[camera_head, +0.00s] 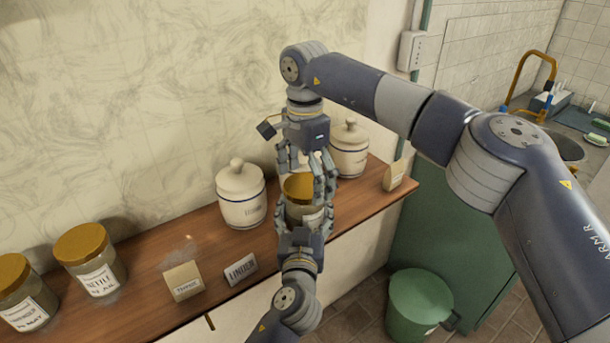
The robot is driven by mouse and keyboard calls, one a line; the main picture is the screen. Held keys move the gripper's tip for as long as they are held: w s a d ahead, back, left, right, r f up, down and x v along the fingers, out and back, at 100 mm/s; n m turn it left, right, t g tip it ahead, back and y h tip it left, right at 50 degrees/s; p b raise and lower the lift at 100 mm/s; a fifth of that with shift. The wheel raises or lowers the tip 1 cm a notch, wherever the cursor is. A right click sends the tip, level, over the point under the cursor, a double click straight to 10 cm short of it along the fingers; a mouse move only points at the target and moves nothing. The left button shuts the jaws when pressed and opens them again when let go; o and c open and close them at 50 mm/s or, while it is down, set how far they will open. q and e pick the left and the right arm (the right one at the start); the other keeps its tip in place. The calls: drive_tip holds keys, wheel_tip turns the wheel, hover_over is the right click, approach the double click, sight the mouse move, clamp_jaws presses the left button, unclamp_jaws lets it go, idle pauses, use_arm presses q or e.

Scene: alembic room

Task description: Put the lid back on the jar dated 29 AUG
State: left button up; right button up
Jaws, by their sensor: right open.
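A glass jar (296,213) with a pale label stands on the wooden shelf between my two grippers. A gold lid (298,186) shows at its top; I cannot tell whether it is fully seated. The jar's date is hidden or too small to read. My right gripper (308,178) points down from above, open, with its fingers around the lid area. My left gripper (305,212) comes in from below, its fingers beside the jar; I cannot tell whether they grip it.
Two gold-lidded jars (92,262) (22,300) stand at the shelf's left. White lidded crocks stand left (241,205) and right (349,158) of my grippers. A packet (182,282) and a card (240,269) lie near the front edge; another packet (394,176) is at right.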

drive_tip(key=c, duration=1.1)
drive_tip(key=m, duration=0.5)
drive_tip(key=shift+m, duration=0.4)
drive_tip(key=m, duration=1)
drive_tip(key=shift+f+m, duration=0.1)
drive_tip(key=shift+m, duration=0.3)
drive_tip(key=m, duration=0.4)
drive_tip(key=shift+m, duration=0.3)
drive_tip(key=o, duration=1.2)
